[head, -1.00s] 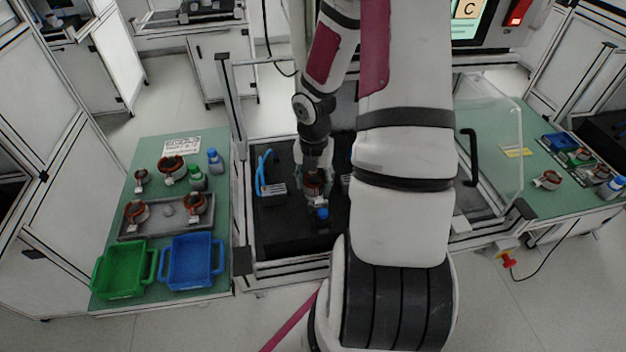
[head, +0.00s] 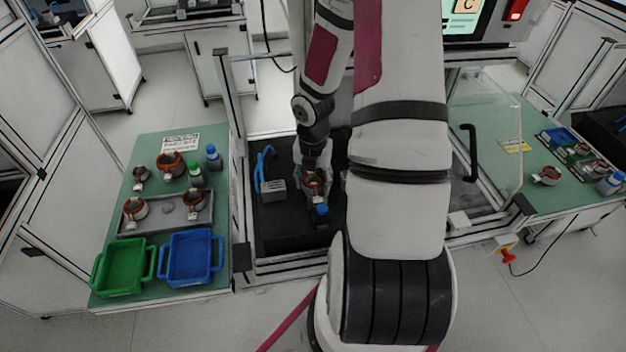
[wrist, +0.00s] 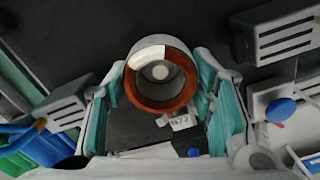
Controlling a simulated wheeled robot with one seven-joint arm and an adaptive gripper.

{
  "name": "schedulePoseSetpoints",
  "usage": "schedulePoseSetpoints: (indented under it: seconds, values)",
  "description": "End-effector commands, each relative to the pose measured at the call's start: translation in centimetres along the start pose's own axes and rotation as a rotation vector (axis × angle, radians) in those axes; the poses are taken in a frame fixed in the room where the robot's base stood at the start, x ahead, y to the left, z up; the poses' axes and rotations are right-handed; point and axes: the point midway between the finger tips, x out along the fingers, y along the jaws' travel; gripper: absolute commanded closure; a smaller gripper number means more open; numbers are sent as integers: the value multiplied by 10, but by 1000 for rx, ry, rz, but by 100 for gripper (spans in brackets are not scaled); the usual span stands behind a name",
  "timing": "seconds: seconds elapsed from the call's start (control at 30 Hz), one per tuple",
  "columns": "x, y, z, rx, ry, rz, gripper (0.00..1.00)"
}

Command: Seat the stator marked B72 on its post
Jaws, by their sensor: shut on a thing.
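The stator (wrist: 162,75) is a copper-coloured ring with a part-white rim. It sits between the two teal fingers of my gripper (wrist: 162,100), which is shut on it. A white tag (wrist: 180,122) hangs at its lower side; I read "72", with the first character unclear. A pale round shape (wrist: 160,72) shows inside the bore; it may be the post top, but I cannot tell whether the ring is around it or above it. In the head view my gripper (head: 315,178) and the stator (head: 314,186) are over the black fixture bed (head: 285,228).
A grey block (head: 272,190) with a blue hose stands left of my gripper, and a blue-topped part (head: 321,211) stands in front. The left table holds other stators (head: 171,163), a grey tray (head: 166,226), a green bin (head: 122,270) and a blue bin (head: 190,260). A clear panel (head: 488,130) stands right.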

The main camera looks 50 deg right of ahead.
Motion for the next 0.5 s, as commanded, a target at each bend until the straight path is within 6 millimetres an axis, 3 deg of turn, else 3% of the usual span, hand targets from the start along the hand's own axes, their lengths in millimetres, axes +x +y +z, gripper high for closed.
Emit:
schedulePoseSetpoints:
  seconds: [0.23,0.27,0.3,0.37,0.5]
  values:
    - [0,0,0,0,-1,0,91]
    - [0,0,0,0,-1,0,47]
    - [0,0,0,0,-1,0,38]
    - [0,0,0,0,-1,0,26]
    - [0,0,0,0,0,0,26]
